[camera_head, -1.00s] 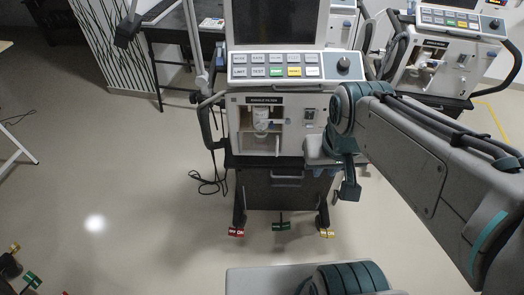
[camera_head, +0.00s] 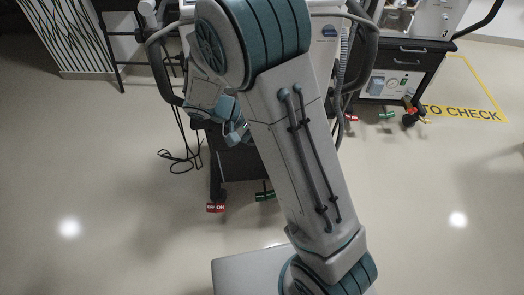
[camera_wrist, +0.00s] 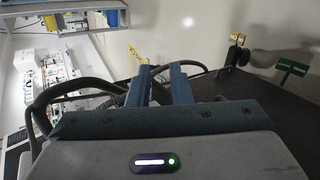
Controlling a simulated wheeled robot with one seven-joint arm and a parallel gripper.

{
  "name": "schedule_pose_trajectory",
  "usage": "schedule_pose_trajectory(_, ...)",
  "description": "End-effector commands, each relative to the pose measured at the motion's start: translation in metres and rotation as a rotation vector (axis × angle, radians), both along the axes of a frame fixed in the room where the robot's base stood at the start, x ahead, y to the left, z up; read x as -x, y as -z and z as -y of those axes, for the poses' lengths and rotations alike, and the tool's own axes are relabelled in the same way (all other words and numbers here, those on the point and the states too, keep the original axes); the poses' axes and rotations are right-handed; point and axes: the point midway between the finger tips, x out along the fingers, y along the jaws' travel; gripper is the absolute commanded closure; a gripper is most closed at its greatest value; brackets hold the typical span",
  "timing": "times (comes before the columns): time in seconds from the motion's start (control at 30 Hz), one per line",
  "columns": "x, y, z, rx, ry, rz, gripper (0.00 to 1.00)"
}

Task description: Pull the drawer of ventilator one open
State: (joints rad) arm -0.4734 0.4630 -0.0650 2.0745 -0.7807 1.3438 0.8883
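Ventilator one stands straight ahead in the head view, mostly hidden behind my arm. The dark front of its drawer unit (camera_head: 238,168) shows low at the left of my arm; the drawer handle is hidden there. My gripper (camera_head: 236,122) is in front of the ventilator, just above this dark front. In the wrist view, the two blue fingers of my gripper (camera_wrist: 161,70) stand apart with a gap between them. A dark panel (camera_wrist: 245,92) lies beyond and right of the fingers. A thin black curved bar shows by the fingertips; I cannot tell whether it is the drawer handle.
A red foot tag (camera_head: 215,208) and a green one (camera_head: 265,196) sit at the ventilator's base. A loose black cable (camera_head: 183,158) lies left of it. Another ventilator cart (camera_head: 400,75) stands at the right beside yellow floor marking (camera_head: 462,112). The front floor is open.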

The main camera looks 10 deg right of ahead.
Motion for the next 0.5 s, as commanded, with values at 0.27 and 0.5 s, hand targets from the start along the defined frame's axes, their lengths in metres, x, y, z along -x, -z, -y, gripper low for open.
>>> schedule_pose_trajectory(0.27, -0.05, 0.126, -0.045, 0.353, -0.184, 0.128, 0.81)
schedule_pose_trajectory(0.5, -0.077, 0.212, -0.091, 0.563, -0.384, 0.308, 0.81)
